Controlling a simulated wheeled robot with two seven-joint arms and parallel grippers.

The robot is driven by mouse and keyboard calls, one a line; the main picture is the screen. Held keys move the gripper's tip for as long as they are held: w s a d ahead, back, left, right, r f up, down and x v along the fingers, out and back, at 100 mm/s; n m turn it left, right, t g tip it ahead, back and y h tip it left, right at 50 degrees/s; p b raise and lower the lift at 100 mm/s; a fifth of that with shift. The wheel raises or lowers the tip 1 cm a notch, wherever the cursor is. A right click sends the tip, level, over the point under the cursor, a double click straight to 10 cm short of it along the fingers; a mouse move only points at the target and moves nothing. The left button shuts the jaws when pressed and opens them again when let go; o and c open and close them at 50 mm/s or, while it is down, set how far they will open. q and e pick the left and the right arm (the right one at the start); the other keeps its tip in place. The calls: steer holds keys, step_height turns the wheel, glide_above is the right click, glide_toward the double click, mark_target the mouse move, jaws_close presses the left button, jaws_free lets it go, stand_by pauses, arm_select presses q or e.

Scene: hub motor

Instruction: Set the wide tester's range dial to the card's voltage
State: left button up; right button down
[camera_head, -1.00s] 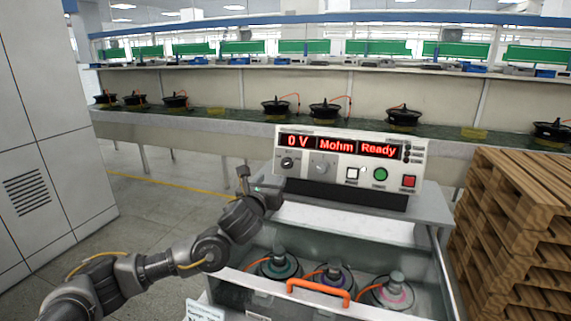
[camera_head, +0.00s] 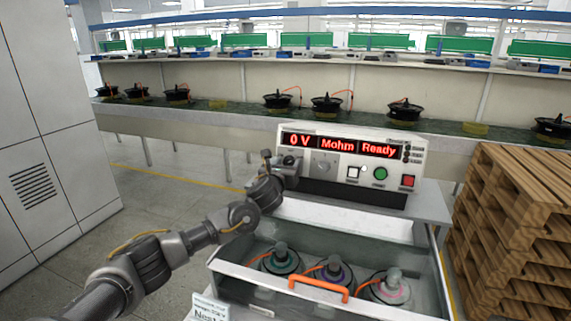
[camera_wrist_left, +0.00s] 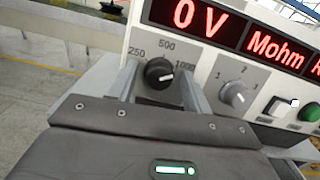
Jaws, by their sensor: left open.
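The wide tester (camera_head: 350,190) stands on the bench with red readouts "0 V", "Mohm" and "Ready". In the left wrist view, its black range dial (camera_wrist_left: 159,73) is marked 250, 500 and 1000; a pale mark on its face seems to point right, towards 1000. My left gripper (camera_head: 280,161) is at the panel's left end and hides most of the dial in the head view. In the wrist view its open fingers (camera_wrist_left: 160,78) stand either side of the dial, with no clear contact. A white card (camera_head: 208,307) shows at the bottom edge; its voltage is unreadable. My right gripper is not in view.
A grey knob (camera_wrist_left: 236,95) marked 1, 2, 3 sits right of the dial, close to the right finger. White, green and red buttons (camera_head: 380,174) are further right. Below is an open-topped box with an orange handle (camera_head: 318,289) and several motors. Wooden pallets (camera_head: 510,220) stand at right.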

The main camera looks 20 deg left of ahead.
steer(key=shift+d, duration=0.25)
arm_select(q)
steer(key=shift+c, duration=0.9)
steer(key=shift+s+r, duration=0.1)
steer(key=c, duration=0.7)
steer(key=shift+a, duration=0.15)
steer(key=shift+c, duration=0.4)
